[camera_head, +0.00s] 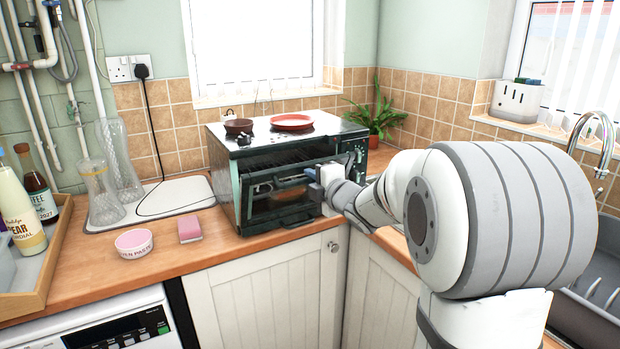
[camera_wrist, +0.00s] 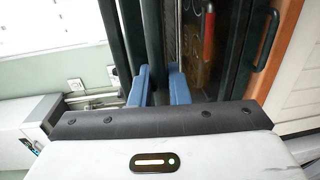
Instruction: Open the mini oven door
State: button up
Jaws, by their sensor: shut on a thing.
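The mini oven (camera_head: 238,190) is a dark green-black box on the wooden worktop, with its front facing me. Its door (camera_head: 285,200) seems partly open, since a rack shows in a gap above the door's upper part. My gripper (camera_head: 317,188) is at the right part of the oven front. In the wrist view my gripper (camera_wrist: 158,82) has its blue fingers shut on a dark bar or edge of the oven door (camera_wrist: 154,40); which of the two I cannot tell. My arm hides the oven's lower right corner.
A brown bowl (camera_head: 238,126) and a red plate (camera_head: 291,122) stand on the oven. A pink sponge (camera_head: 190,229) and a pink-and-white bowl (camera_head: 134,243) lie left of it. A plant (camera_head: 377,117) stands behind right. The worktop just before the oven is narrow but clear.

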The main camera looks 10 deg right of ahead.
jog(key=shift+s+d+f+b, duration=0.2)
jog(key=shift+s+f+b, duration=0.25)
jog(key=shift+s, duration=0.15)
jog(key=shift+s+d+f+b, duration=0.15)
jog(key=shift+s+f+b, duration=0.15)
jog(key=shift+s+f, duration=0.25)
jog(key=shift+r, duration=0.15)
jog(key=o, duration=1.4)
jog(key=shift+s, duration=0.1)
